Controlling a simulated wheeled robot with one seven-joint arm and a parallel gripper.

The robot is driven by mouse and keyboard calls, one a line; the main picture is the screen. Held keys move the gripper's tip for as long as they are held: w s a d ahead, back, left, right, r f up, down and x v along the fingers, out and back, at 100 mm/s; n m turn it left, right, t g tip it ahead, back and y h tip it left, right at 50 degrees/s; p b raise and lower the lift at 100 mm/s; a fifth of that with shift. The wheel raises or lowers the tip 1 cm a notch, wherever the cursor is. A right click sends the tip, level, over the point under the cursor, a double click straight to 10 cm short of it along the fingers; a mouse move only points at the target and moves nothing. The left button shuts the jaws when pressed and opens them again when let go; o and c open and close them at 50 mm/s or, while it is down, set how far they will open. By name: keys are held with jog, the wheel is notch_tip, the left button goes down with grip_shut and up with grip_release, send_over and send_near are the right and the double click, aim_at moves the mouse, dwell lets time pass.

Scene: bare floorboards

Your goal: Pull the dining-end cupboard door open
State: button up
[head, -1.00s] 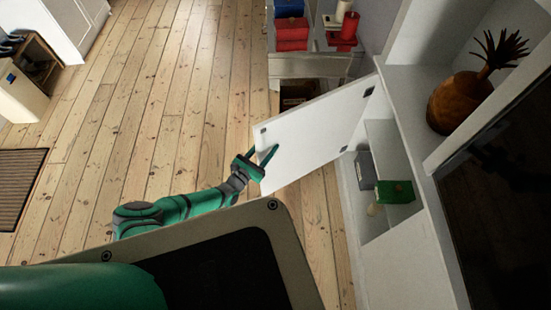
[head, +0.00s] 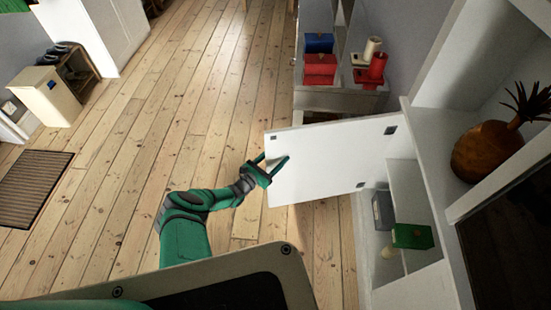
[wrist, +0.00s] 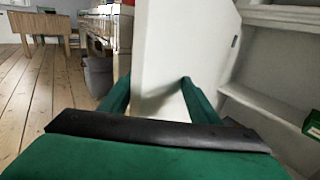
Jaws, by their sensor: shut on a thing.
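The white cupboard door (head: 330,158) stands swung well out from the white cabinet, hinged on its right side. My green gripper (head: 270,164) is at the door's free edge, at the left end, with one finger on each side of it. In the wrist view the fingers (wrist: 158,98) straddle the white door (wrist: 175,50), shut on its edge. The door's handle, if any, is hidden. The open cupboard (head: 405,215) shows shelves holding a green box (head: 412,236) and a grey box (head: 383,210).
A brown pineapple-shaped ornament (head: 488,150) stands on the cabinet top. Behind the door a low unit (head: 335,99) carries red and blue boxes and candles. Bare floorboards (head: 190,110) lie clear to the left, with a striped mat (head: 32,187) farther left.

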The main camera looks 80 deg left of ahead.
jog(key=shift+w+d, duration=0.2)
jog(key=shift+w, duration=0.2)
jog(key=o, duration=0.7)
jog(key=shift+c, duration=0.4)
jog(key=shift+d, duration=0.1)
jog(key=shift+s+d, duration=0.1)
jog(key=shift+s, duration=0.15)
jog(key=v, duration=1)
jog(key=shift+s, duration=0.35)
jog(key=shift+c, duration=0.9)
jog(key=shift+f, duration=0.1)
